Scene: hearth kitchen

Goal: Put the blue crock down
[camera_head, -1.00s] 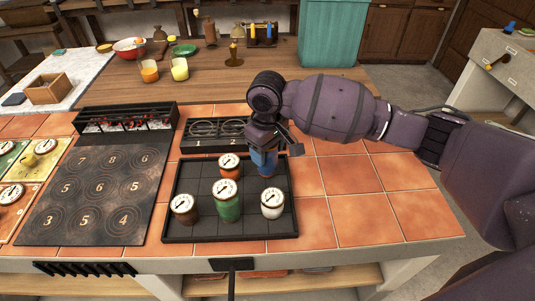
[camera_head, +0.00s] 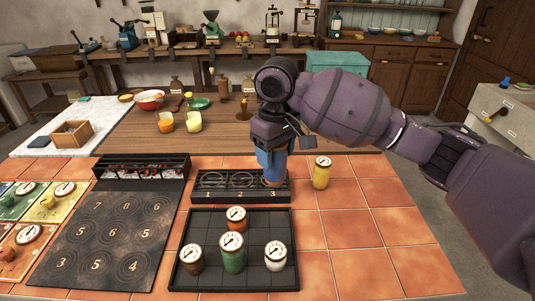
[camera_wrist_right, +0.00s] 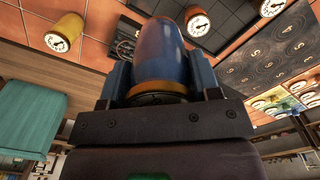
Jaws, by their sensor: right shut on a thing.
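The blue crock (camera_head: 274,170) is upright in my right gripper (camera_head: 271,150), over the right end of the dark rack (camera_head: 243,201) with spots marked 1, 2 and 3, by the 3. I cannot tell if its base touches the rack. In the right wrist view the blue crock (camera_wrist_right: 160,52) sits between the two fingers of my right gripper (camera_wrist_right: 160,82). My left gripper is in no view.
A yellow crock (camera_head: 321,175) stands on the tiles just right of the rack. The black tray (camera_head: 190,272) in front holds several crocks, including orange, green and white ones. A numbered dark board (camera_head: 75,253) lies left. Tiles at right are clear.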

